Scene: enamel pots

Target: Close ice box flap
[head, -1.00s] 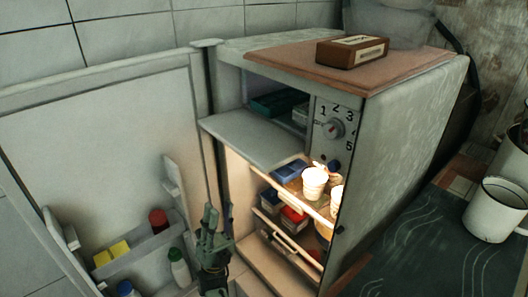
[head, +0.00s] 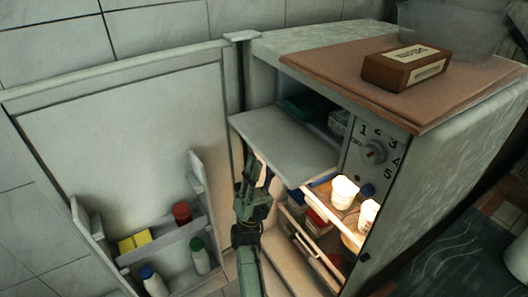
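The ice box flap (head: 284,146) is a pale panel at the top of the open fridge. It is folded down and sticks out roughly level from the ice box (head: 308,108). Inside the ice box, dark green and pale packs show. My gripper (head: 258,174) is raised just below the flap's left front edge, with its fingers pointing up. A gap shows between the fingers and nothing is seen in them. I cannot tell whether a fingertip touches the flap's underside.
The fridge door (head: 118,150) stands wide open at left, its shelf holding bottles, a red jar (head: 181,213) and a yellow pack (head: 134,241). White tubs (head: 344,192) stand on the lit shelf below the flap.

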